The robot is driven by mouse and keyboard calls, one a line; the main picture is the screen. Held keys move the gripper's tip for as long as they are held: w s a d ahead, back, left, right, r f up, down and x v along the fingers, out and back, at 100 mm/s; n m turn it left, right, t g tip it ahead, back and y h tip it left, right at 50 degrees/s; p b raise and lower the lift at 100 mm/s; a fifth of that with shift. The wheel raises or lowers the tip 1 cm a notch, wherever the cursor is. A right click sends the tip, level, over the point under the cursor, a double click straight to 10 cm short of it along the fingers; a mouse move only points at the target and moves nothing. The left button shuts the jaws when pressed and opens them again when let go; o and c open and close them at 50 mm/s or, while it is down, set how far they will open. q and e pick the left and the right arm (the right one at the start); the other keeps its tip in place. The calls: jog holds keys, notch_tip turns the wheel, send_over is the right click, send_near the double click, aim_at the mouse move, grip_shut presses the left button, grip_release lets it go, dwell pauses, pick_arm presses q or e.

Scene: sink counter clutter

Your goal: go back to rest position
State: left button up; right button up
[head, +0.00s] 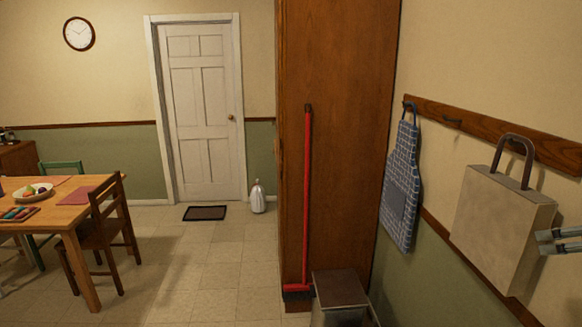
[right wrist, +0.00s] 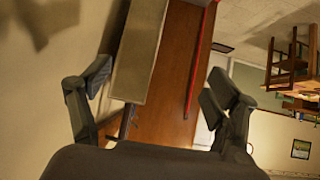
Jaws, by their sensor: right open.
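My right gripper (head: 544,243) shows at the right edge of the head view, beside the beige bag (head: 498,222) that hangs from the wall rack. In the right wrist view my right gripper (right wrist: 157,84) has its two fingers spread wide apart, with nothing held between them. The bag (right wrist: 143,55) shows beyond the fingers in that view, with its dark handle toward the bottom. My left gripper is in neither view.
A blue checked apron (head: 402,185) hangs from the wooden rack (head: 480,130). A red broom (head: 307,200) leans on the tall wooden cabinet (head: 345,120), near a bin (head: 340,290). A table (head: 75,212) and chair (head: 105,235) stand left. The middle floor (head: 215,265) is clear.

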jog(key=s+a+f+n+g, duration=0.1)
jog(key=s+a+f+g, duration=0.3)
jog(key=f, duration=0.6)
jog(key=s+a+f+t, duration=0.1)
jog(key=a+f, duration=0.6)
jog(key=f, duration=0.2)
jog(key=s+a+f+n+g, duration=0.1)
jog(key=s+a+f+g, duration=0.3)
jog(key=f, duration=0.6)
jog(key=s+a+f, duration=0.4)
jog(key=s+a, duration=0.5)
jog(key=s+a+f, duration=0.4)
jog(key=s+a, duration=0.5)
jog(key=s, duration=0.1)
notch_tip(320, 180, down, 29)
jog(key=s+g+b, duration=0.1)
jog(key=b, duration=0.2)
jog(key=s+d+f+g+b, duration=0.1)
jog(key=s+d+f+b, duration=0.2)
jog(key=s+f, duration=1.4)
notch_tip(320, 180, down, 2)
jog(key=shift+s+f, duration=0.15)
